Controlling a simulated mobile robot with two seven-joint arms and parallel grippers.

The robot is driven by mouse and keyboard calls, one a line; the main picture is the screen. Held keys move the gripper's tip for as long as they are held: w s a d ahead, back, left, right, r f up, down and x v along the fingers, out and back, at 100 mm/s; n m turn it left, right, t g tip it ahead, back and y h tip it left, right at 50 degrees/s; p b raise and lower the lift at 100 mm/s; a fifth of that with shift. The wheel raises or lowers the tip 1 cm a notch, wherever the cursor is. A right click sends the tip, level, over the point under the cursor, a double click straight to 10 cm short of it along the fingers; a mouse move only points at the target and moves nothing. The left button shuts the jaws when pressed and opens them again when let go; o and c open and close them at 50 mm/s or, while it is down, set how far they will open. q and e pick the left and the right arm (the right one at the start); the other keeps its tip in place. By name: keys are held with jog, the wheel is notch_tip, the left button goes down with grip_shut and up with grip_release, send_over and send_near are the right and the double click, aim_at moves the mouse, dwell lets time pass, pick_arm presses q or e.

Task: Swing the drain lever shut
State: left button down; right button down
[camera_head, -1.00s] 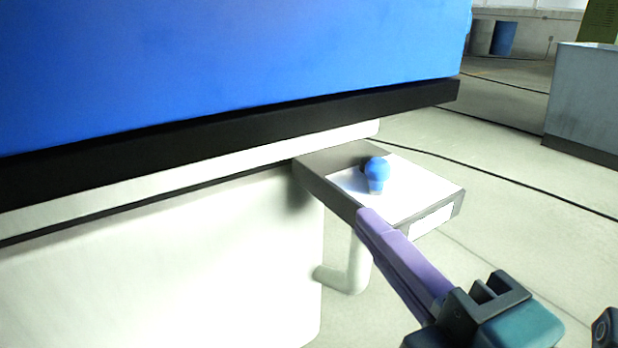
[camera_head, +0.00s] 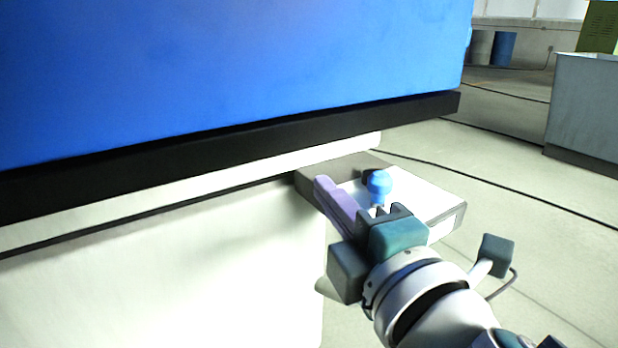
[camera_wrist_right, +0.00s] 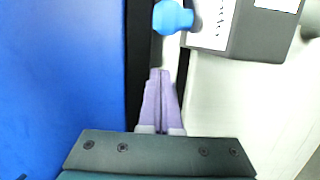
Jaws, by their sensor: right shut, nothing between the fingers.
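The drain lever's blue knob (camera_head: 378,184) stands up from a white plate (camera_head: 425,196) on a grey box (camera_head: 462,212) that juts out from the machine. The knob also shows at the top of the right wrist view (camera_wrist_right: 173,17). My right gripper (camera_head: 322,182) has purple fingers, shut together and empty. In the head view the fingers lie left of the knob, across the left part of the box. In the right wrist view the fingertips (camera_wrist_right: 159,74) are below the knob, with a visible gap. The knob's lower part is partly hidden by my gripper. My left gripper is out of view.
The blue machine body (camera_head: 230,70) with its black lower edge (camera_head: 200,147) overhangs the box at left. A pale cabinet wall (camera_head: 160,270) is below. Open floor (camera_head: 560,240) lies to the right, with a grey bin (camera_head: 585,105) farther back.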

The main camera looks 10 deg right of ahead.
aim_at(372, 195)
jog(key=d+p, duration=0.1)
jog(key=d, duration=0.3)
jog(key=shift+s, duration=0.1)
jog(key=shift+a, duration=0.1)
dwell(0.3)
jog(key=shift+s+d+n+y, duration=0.15)
jog(key=shift+d+n+y, duration=0.2)
jog(key=shift+y, duration=0.25)
